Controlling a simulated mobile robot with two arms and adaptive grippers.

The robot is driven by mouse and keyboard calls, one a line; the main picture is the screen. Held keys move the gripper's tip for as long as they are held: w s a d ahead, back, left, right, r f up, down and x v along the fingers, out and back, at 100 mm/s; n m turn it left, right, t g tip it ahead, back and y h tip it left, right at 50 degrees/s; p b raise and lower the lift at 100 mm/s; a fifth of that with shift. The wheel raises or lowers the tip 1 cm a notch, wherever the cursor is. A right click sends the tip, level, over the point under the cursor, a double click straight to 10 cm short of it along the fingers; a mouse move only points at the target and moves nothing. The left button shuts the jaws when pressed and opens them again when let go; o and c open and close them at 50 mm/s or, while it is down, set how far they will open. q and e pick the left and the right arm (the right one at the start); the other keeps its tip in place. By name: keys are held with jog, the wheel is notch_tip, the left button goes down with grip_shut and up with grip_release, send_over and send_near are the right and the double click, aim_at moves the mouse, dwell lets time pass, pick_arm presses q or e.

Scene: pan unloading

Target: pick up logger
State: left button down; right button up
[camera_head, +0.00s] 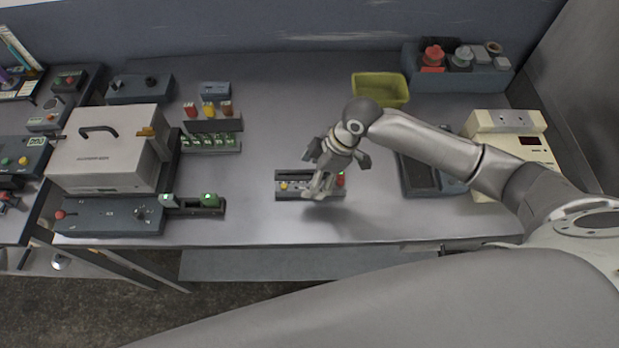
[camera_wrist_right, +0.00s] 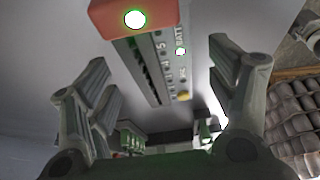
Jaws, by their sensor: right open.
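A small dark grey device (camera_head: 283,195), which I take to be the logger, lies on the grey bench near the middle of its front half. It has a slot, a yellow button and a red end with a green light. It also shows in the right wrist view (camera_wrist_right: 150,65), running between the fingers, with its red end at the top. My right gripper (camera_head: 320,190) is open and empty, above the right part of the device, and hides some of it in the head view. In the wrist view the fingers stand apart on either side of it. My left gripper is not in view.
A yellow-green bin (camera_head: 380,88) stands behind my right arm. A dark device (camera_head: 418,178) and a cream instrument (camera_head: 512,145) are to the right. A white box (camera_head: 108,150) and a green-button block (camera_head: 210,142) are to the left. The bench around the small device is clear.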

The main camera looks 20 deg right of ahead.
jog(key=shift+a+f, duration=0.25)
jog(key=shift+f, duration=0.2)
jog(key=shift+a+f, duration=0.15)
jog(key=shift+f, duration=0.2)
jog(key=shift+w+a+f, duration=0.1)
jog(key=shift+f, duration=0.25)
jog(key=shift+c, duration=0.3)
jog(key=c, duration=1.2)
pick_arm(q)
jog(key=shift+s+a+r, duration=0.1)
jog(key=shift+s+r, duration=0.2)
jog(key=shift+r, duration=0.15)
pick_arm(e)
jog(key=shift+r, duration=0.1)
jog(key=shift+c, duration=0.4)
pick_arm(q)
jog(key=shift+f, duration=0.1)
